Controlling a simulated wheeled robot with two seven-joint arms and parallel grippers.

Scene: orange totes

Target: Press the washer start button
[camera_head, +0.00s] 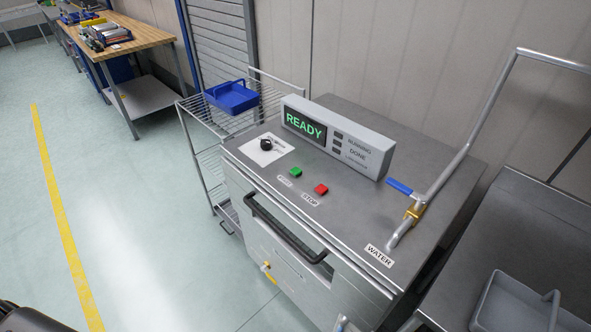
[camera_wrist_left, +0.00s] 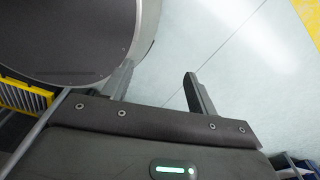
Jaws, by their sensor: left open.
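The washer (camera_head: 405,188) is a steel cabinet with a flat top and a black front handle. A green button (camera_head: 296,172), with a label reading START in front of it, sits on the top near the front edge. A red button (camera_head: 321,189) labelled STOP is to its right. The display panel (camera_head: 306,126) behind them reads READY in green. My left gripper (camera_wrist_left: 157,72) is open and empty in the left wrist view, over pale floor. Its fingers do not show in the head view, and the washer buttons do not show in the wrist view. My right gripper is not visible.
A black knob (camera_head: 266,144) sits left of the green button. A pipe with a blue-handled valve (camera_head: 400,186) rises at the right. A wire rack with a blue tray (camera_head: 232,97) stands left of the washer. A grey tray (camera_head: 520,305) is lower right. Floor at left is clear.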

